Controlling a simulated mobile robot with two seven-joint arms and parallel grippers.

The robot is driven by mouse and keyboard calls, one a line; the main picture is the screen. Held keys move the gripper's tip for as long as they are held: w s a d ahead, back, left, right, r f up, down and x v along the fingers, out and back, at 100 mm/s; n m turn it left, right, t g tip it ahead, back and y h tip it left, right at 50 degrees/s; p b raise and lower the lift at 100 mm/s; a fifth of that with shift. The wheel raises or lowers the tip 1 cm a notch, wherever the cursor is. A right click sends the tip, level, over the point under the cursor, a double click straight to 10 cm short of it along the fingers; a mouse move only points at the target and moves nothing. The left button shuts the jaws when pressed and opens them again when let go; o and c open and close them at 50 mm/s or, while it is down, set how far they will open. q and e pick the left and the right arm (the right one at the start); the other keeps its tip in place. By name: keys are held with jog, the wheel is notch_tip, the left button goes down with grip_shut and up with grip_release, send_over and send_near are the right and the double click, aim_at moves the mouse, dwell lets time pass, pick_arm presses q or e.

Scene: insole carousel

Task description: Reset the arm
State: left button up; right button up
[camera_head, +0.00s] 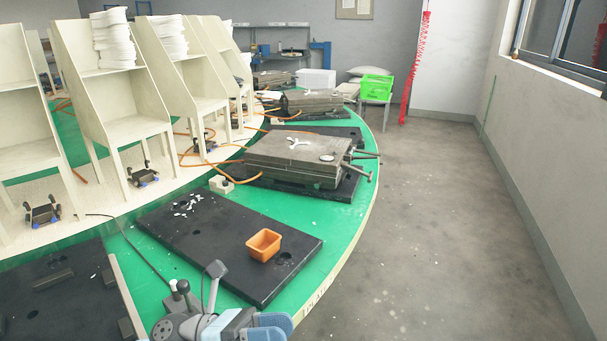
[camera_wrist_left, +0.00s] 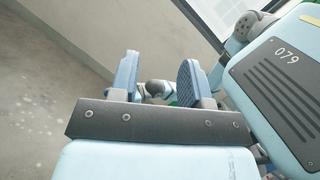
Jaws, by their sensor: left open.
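My left gripper (camera_head: 277,326) shows at the bottom edge of the head view, with light blue housing and blue finger pads, partly cut off by the frame. It is in front of the near edge of the green round table. In the left wrist view the left gripper (camera_wrist_left: 157,76) has its two blue fingers apart, with nothing held between them. Behind the fingers are the floor, a wall and a window. My right gripper cannot be made out in either view.
An orange bin (camera_head: 264,245) stands on a black plate (camera_head: 185,240) on the green table (camera_head: 336,236). A grey metal mould (camera_head: 297,160) lies farther back. Cream shelf stands (camera_head: 120,88) line the left. A green crate (camera_head: 374,86) is at the back. The floor (camera_head: 450,200) on the right is clear.

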pick_arm(q)
jog(key=w+a+f+n+t+y, duration=0.2)
jog(key=a+f+n+t+y, duration=0.25)
jog(key=n+t, duration=0.75)
jog(key=w+a+f+n+t+y, duration=0.1)
jog(key=a+f+n+t+y, duration=0.35)
jog(key=n, duration=1.35)
jog(key=s+a+f+n+g+y, duration=0.25)
jog(key=s+f+n+y, duration=0.2)
jog(key=f+n, duration=0.35)
jog(key=s+a+f+n+g+y, duration=0.25)
jog(key=s+f+n, duration=0.4)
jog(key=f, duration=0.35)
notch_tip(320, 180, up, 15)
jog(key=s+a+y+p, duration=0.1)
jog(key=p, duration=1.9)
jog(key=shift+s+a+p, duration=0.25)
jog(key=shift+p, duration=0.1)
pick_arm(e)
notch_tip(320, 180, up, 16)
jog(key=s+d, duration=0.1)
jog(key=shift+d, duration=0.3)
pick_arm(q)
jog(key=shift+f+n+t, duration=0.1)
jog(key=shift+n+t, duration=0.15)
pick_arm(e)
jog(key=shift+f, duration=0.1)
